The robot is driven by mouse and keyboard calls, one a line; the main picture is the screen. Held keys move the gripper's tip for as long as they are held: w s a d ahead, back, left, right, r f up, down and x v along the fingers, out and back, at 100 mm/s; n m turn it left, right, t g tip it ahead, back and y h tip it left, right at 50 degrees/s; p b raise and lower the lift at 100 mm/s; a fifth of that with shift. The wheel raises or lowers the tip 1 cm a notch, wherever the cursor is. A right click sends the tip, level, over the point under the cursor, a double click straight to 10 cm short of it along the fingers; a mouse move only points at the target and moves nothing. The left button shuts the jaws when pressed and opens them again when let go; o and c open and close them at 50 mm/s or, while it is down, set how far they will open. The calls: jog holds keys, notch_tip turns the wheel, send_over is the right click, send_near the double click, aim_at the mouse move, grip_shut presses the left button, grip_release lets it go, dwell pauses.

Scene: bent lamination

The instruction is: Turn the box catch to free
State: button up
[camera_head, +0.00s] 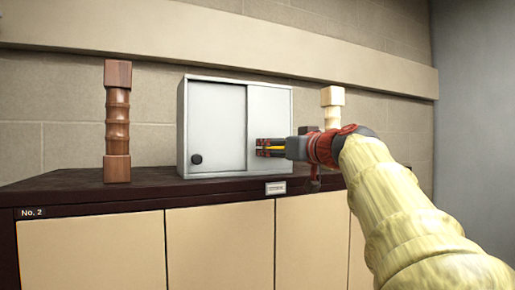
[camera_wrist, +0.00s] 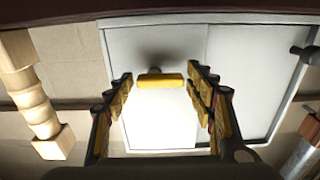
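The box (camera_head: 216,119) is a pale grey cabinet with two front panels, standing on the dark counter. A yellow bar (camera_wrist: 160,80), which looks like the catch, lies across the panel in the wrist view, with a dark round shadow or mount behind it. My gripper (camera_head: 260,148) is at the box's right panel in the head view. In the wrist view my gripper (camera_wrist: 160,76) is open, its two padded fingers on either side of the bar's ends, with small gaps. I cannot tell whether the fingertips reach past the bar. In the head view the fingers mostly hide the bar.
A black round knob (camera_head: 196,159) sits low on the box's left panel. A dark turned wooden post (camera_head: 118,122) stands left of the box; a pale one (camera_head: 332,97) stands behind my arm. The dark counter (camera_head: 70,190) has free room at front left.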

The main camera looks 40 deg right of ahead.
jog(key=c, duration=0.9)
jog(key=shift+o, duration=0.2)
jog(key=shift+m, duration=0.3)
jog(key=m+b, duration=0.1)
jog(key=m, duration=0.1)
jog(key=shift+r+m+b, duration=0.1)
jog(key=shift+m+b, duration=0.2)
jog(key=shift+m, duration=0.1)
jog(key=m, duration=0.3)
jog(key=shift+r+b, duration=0.15)
jog(key=shift+b, duration=0.2)
jog(key=m, duration=0.6)
jog(key=shift+d+r, duration=0.2)
jog(key=m+p, duration=0.1)
jog(key=m, duration=0.4)
jog(key=shift+d, duration=0.2)
jog(key=shift+m+p, duration=0.3)
jog(key=shift+m, duration=0.1)
jog(key=o, duration=1.1)
jog(key=shift+c, duration=0.2)
